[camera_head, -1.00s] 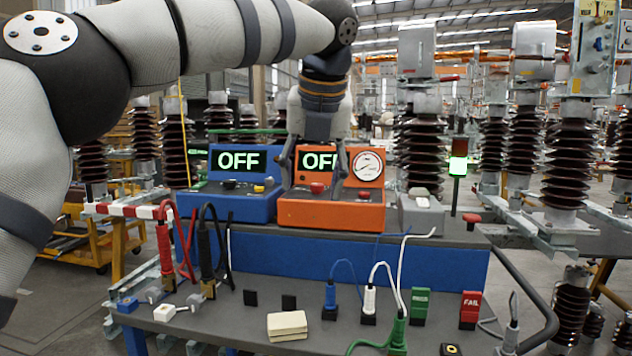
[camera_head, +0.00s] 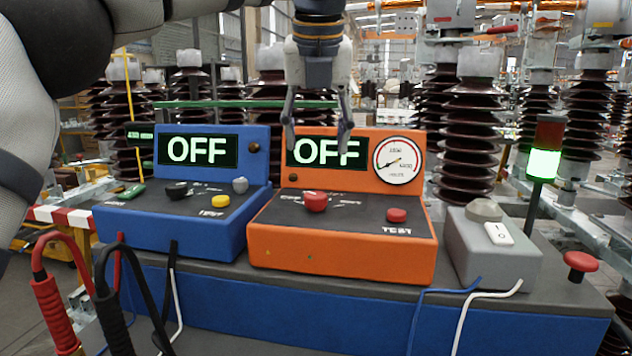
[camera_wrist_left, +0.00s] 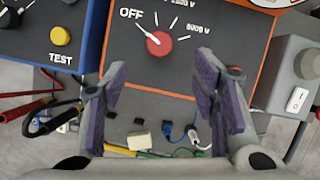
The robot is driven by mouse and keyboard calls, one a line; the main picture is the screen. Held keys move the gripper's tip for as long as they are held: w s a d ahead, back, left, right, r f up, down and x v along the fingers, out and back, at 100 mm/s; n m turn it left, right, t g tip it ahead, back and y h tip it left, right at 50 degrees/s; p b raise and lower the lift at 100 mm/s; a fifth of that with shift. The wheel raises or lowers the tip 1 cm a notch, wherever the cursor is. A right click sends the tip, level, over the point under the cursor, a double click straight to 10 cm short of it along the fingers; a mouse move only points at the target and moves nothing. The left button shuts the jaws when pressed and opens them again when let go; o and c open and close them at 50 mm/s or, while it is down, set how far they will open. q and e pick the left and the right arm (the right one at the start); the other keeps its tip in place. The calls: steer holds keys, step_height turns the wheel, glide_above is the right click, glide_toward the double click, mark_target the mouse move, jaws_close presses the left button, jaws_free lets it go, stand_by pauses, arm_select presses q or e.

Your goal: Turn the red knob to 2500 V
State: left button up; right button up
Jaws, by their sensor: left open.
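The red knob (camera_head: 315,201) is on the dark top panel of the orange tester (camera_head: 340,258). In the left wrist view the red knob (camera_wrist_left: 159,43) has its white pointer towards the OFF mark, with a 5000 V mark to its right; the label at the top edge is cut off. The tester's screen (camera_head: 328,152) reads OFF. My left gripper (camera_head: 318,140) is open and empty, pointing down above the tester, its fingers apart from the knob. In the left wrist view the left gripper (camera_wrist_left: 163,80) has its fingers to either side, below the knob in the picture.
A red TEST button (camera_head: 397,214) is right of the knob, and a dial gauge (camera_head: 398,160) stands behind it. A blue tester (camera_head: 180,237) is close on the left. A grey switch box (camera_head: 493,252) and a red mushroom button (camera_head: 579,262) are on the right.

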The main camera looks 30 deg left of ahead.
mark_target(315, 194)
arm_select(q)
steer(key=x, duration=1.1)
steer(key=shift+s+f, duration=0.1)
steer(key=shift+s, duration=0.1)
steer(key=shift+c, duration=0.3)
steer(key=c, duration=1.1)
